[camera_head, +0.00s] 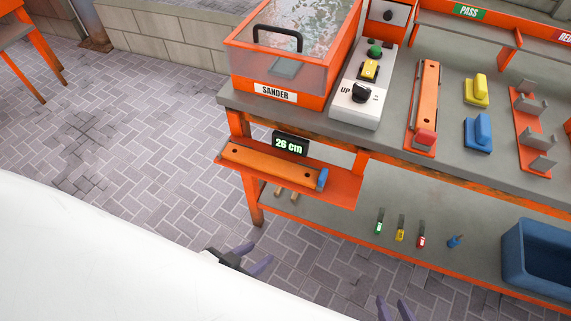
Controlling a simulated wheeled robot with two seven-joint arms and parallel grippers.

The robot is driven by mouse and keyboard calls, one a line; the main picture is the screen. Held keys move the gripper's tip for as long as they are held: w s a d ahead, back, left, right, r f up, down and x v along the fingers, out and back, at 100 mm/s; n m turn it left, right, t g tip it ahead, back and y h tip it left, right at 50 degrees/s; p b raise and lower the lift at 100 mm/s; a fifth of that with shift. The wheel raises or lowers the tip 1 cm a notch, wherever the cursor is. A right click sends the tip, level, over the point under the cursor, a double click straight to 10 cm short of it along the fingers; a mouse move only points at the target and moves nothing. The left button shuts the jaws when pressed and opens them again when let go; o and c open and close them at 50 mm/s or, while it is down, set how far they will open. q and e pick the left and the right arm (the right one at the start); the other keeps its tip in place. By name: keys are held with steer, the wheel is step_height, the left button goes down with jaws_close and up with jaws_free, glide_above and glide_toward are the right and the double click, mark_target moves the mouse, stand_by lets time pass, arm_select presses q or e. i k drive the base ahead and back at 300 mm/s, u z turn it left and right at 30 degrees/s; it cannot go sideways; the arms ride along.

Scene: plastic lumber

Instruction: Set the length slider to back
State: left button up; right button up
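An orange slider track (428,90) lies on the grey workbench, running front to back, with a red knob (425,138) at its front end. A second orange bar (262,163) sits on the low front shelf, with a blue block (322,179) at its right end. A display (290,145) behind that bar reads "26 cm". No label shows which one is the length slider. My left gripper (255,258) is open and empty, in front of and below the low shelf. My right gripper (395,308) is at the bottom edge, fingers apart and empty, its base cut off.
The sander box (275,94) and a switch panel (358,100) stand left on the workbench (390,125). Yellow (476,92) and blue (478,132) handled blocks lie right of the track. A blue bin (530,250) and small coloured tools sit on the lower shelf.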

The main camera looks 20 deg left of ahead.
mark_target(323, 177)
steer(key=u, duration=0.9)
steer(key=k, duration=0.8)
steer(key=z, duration=0.8)
steer(key=i, duration=0.55)
steer(key=z, duration=0.05)
